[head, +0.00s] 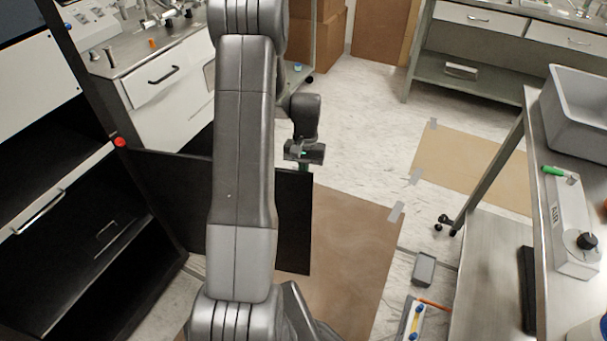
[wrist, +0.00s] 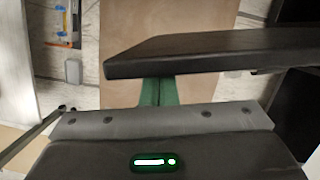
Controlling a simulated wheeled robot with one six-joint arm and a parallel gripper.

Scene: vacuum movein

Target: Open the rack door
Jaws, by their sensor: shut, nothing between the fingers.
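The rack (head: 75,185) stands at the left with a dark open front. Its black door (head: 293,215) stands swung out into the room, partly hidden behind my arm. My gripper (head: 303,166) is at the top of the door's free end, with its green fingers pointing down and their tips hidden by the door. In the wrist view the green fingers (wrist: 158,92) are together and empty. The dark door edge (wrist: 210,45) crosses close beside them; I cannot tell whether they touch it.
A steel cart (head: 505,235) with a grey bin (head: 582,105) stands at the right. A white drawer cabinet (head: 165,85) is behind the rack. Brown sheets (head: 350,240) lie taped to the floor, with a small grey box (head: 424,268) beside them. The middle floor is mostly clear.

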